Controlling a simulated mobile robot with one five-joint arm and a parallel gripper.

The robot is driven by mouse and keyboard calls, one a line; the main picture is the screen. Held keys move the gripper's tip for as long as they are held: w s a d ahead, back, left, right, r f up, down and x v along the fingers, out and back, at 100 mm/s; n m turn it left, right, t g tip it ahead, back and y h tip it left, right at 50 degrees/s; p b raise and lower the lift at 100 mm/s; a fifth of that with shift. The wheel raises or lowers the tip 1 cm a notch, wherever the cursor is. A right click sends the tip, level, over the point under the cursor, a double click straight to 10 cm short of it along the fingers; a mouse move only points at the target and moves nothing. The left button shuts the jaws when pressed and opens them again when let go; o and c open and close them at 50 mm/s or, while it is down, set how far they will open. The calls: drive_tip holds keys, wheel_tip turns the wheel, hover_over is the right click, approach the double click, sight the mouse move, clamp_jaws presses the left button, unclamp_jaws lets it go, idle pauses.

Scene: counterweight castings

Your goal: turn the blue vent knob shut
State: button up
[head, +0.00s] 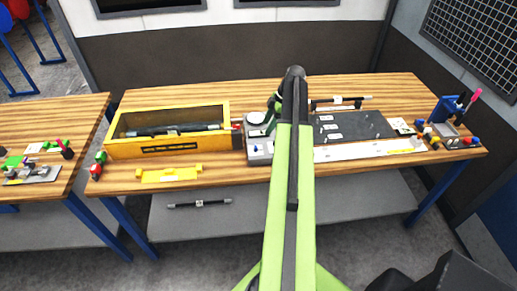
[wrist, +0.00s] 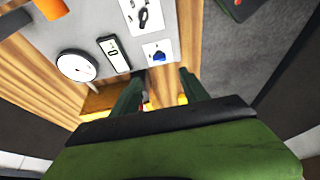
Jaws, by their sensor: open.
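In the wrist view a grey panel (wrist: 95,25) carries a white round dial (wrist: 76,66), a small black-framed display (wrist: 114,54) and white labels. A small blue shape (wrist: 159,57) sits on a white square near the panel's edge. I cannot tell whether it is the vent knob or a print. My gripper (wrist: 162,74) has two dark green fingers, spread apart and empty, close to this blue shape. In the head view my gripper (head: 274,108) is over the grey box (head: 258,150) at the table's middle.
A yellow open-topped box (head: 168,120) with a dark rod stands left of the grey box. A dark board (head: 350,126) with white cards lies to the right. A blue holder (head: 446,108) and small coloured parts are at the right end. An orange part (wrist: 50,8) is near the wrist view's corner.

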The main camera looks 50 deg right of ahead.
sight(256, 146)
drive_tip(key=b+x, duration=0.9)
drive_tip(key=x, duration=0.3)
drive_tip(key=shift+s+d, duration=0.15)
drive_tip(key=shift+f+b, duration=0.25)
drive_tip(key=shift+b, duration=0.2)
drive_tip(key=shift+r, duration=0.1)
